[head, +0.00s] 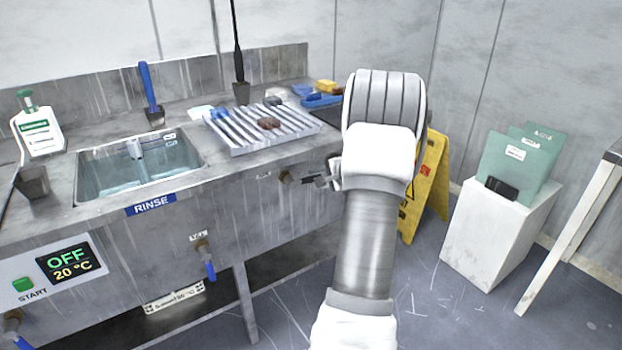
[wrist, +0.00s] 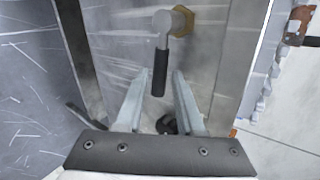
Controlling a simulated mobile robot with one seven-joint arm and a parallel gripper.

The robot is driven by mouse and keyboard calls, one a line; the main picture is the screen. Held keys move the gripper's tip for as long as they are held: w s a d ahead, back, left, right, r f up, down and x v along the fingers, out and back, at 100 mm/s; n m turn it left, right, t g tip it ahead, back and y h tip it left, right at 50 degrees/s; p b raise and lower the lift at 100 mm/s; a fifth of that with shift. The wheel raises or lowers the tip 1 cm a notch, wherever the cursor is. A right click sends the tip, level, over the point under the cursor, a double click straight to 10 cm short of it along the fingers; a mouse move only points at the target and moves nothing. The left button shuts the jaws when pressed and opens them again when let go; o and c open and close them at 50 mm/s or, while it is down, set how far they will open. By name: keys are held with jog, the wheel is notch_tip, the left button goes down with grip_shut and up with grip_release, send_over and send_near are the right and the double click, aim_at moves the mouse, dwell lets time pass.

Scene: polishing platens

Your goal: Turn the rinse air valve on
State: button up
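A valve with a brass hex fitting, grey stem and black lever (wrist: 160,72) shows in the wrist view, straight ahead of my gripper (wrist: 162,75). The fingers are apart and empty. The lever hangs in line with the gap between the fingertips; I cannot tell whether they touch it. In the head view a brass fitting (head: 286,177) sticks out of the sink bench front, just left of my gripper (head: 312,181), with a small unreadable label beside it. My arm partly hides this area.
The bench has a RINSE sign (head: 151,204) below its sink basin (head: 140,175). Blue-handled valves stand at the bench front (head: 209,268) and lower left (head: 20,338). A ribbed rack (head: 225,135) lies on top. A yellow floor sign (head: 430,185) and white pedestal (head: 492,240) stand right.

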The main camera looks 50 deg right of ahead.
jog(key=p+v, duration=0.2)
jog(key=v, duration=1.1)
jog(key=shift+s+r, duration=0.2)
jog(key=shift+s, duration=0.15)
